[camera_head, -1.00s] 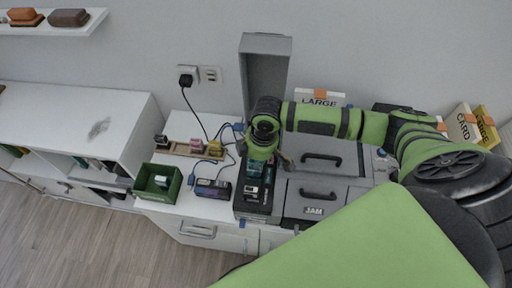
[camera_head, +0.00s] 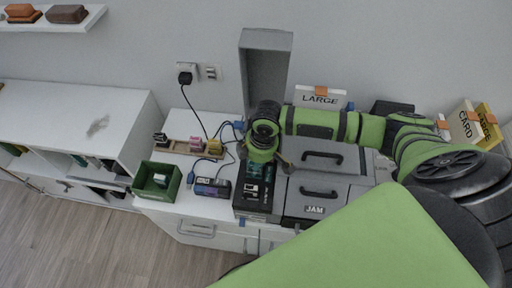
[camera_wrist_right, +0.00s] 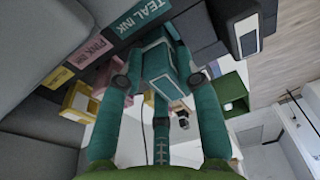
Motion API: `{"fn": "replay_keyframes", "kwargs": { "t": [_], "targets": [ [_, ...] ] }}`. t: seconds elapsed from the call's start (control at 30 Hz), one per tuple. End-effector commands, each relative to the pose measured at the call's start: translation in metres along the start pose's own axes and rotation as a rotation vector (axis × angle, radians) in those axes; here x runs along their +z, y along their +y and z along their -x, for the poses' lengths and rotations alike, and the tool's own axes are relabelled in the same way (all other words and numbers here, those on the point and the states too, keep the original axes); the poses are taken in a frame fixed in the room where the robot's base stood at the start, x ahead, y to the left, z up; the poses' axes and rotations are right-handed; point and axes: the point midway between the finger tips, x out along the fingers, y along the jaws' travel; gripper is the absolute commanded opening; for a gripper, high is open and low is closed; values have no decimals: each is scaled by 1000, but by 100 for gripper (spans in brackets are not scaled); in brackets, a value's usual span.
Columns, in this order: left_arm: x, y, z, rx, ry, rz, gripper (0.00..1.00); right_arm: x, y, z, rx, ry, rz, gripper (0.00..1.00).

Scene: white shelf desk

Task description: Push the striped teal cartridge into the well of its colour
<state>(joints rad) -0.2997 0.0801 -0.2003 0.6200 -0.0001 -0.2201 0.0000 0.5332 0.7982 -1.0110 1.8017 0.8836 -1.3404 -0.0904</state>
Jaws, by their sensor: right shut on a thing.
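My right gripper (camera_head: 264,160) is over the grey ink machine (camera_head: 252,208) with its raised lid (camera_head: 266,62). In the right wrist view my right gripper (camera_wrist_right: 160,78) is shut on the teal cartridge (camera_wrist_right: 156,62), between its two fingers. The TEAL INK label (camera_wrist_right: 138,14) is close to the cartridge's far end, beside the PINK INK label (camera_wrist_right: 92,48). How deep the cartridge sits in a well cannot be told; the well mouth is hidden. My left gripper is not in view.
A wooden rack (camera_head: 180,148) with small cartridges stands at the back left. A green bin (camera_head: 147,189) and a dark device with cables (camera_head: 212,187) are left of the machine. Grey drawers marked JAM (camera_head: 314,209) stand to its right.

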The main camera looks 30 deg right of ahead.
Motion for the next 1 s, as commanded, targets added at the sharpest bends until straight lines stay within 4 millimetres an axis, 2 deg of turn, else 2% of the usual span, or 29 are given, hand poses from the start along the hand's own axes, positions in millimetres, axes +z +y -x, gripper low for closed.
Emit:
{"fn": "replay_keyframes", "kwargs": {
  "t": [0.5,0.53,0.6,1.0],
  "targets": [
    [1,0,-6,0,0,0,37,2,0,-14,-1,-1,1,4],
    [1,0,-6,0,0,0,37,2,0,-14,-1,-1,1,38],
    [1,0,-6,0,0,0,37,2,0,-13,-1,-1,1,61],
    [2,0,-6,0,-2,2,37,1,0,-8,1,1,0,61]
  ]
}}
